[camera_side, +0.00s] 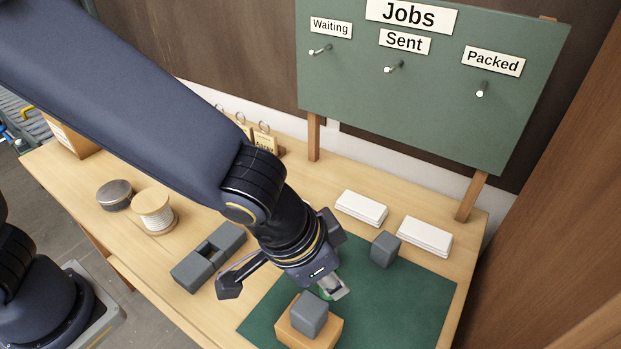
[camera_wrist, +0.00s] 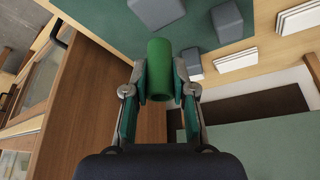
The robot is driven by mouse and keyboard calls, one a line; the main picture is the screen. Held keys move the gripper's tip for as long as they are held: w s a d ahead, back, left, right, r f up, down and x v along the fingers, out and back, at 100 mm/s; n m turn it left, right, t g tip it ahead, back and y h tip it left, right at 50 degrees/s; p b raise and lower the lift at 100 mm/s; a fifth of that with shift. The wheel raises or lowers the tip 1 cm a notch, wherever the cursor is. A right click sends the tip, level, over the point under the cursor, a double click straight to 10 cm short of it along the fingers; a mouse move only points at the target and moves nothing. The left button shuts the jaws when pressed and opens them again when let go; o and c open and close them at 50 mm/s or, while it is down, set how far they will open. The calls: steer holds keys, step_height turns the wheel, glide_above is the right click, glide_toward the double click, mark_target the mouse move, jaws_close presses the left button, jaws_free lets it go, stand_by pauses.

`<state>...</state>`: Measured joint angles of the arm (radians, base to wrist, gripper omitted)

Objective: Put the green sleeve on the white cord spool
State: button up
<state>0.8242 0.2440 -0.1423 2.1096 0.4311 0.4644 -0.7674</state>
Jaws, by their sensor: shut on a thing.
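The green sleeve (camera_wrist: 159,70) is a short green cylinder held between the two fingers of my gripper (camera_wrist: 160,82) in the wrist view. In the side view my gripper (camera_side: 333,288) is over the green mat, just above and beside a grey block on a wooden block. The sleeve is almost wholly hidden there. The white cord spool (camera_side: 154,213) stands upright on the bench at the left, with a pale wooden top and white cord around it. It is well apart from my gripper. I cannot make out the spool in the wrist view.
A dark round tin (camera_side: 115,195) stands beside the spool. A long grey slotted block (camera_side: 209,257) lies between spool and mat (camera_side: 436,290). A grey block (camera_side: 309,314) sits on a wooden block (camera_side: 287,328); another grey block (camera_side: 384,249) stands near white boxes (camera_side: 425,236). The Jobs board (camera_side: 430,105) rises behind.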

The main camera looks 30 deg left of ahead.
steer(key=w+a+r+n+y, duration=0.1)
steer(key=a+r+n+y, duration=0.15)
steer(key=a+n, duration=0.65)
steer(key=w+a+r+n+y, duration=0.1)
steer(key=w+a+n+y, duration=0.3)
steer(key=a, duration=1)
steer(key=s+a+r+n+g+h, duration=0.15)
steer(key=s+a+n+g, duration=0.25)
steer(key=s+a+n, duration=0.55)
steer(key=s+a+r+n+g, duration=0.2)
steer(key=s+a+n+g, duration=0.1)
steer(key=s+a+n, duration=0.7)
glide_above(141, 201)
steer(key=d, duration=0.2)
steer(key=shift+n, duration=0.35)
steer(key=f, duration=0.8)
steer(key=shift+w+a+f, duration=0.2)
steer(key=shift+f, duration=0.2)
steer(key=shift+w+f, duration=0.2)
steer(key=shift+w+a+f, duration=0.1)
steer(key=shift+w+f, duration=0.05)
steer(key=shift+f, duration=0.8)
steer(key=shift+w+a+f, duration=0.1)
steer(key=shift+w+f, duration=0.05)
steer(key=shift+f, duration=0.8)
steer(key=shift+f, duration=0.1)
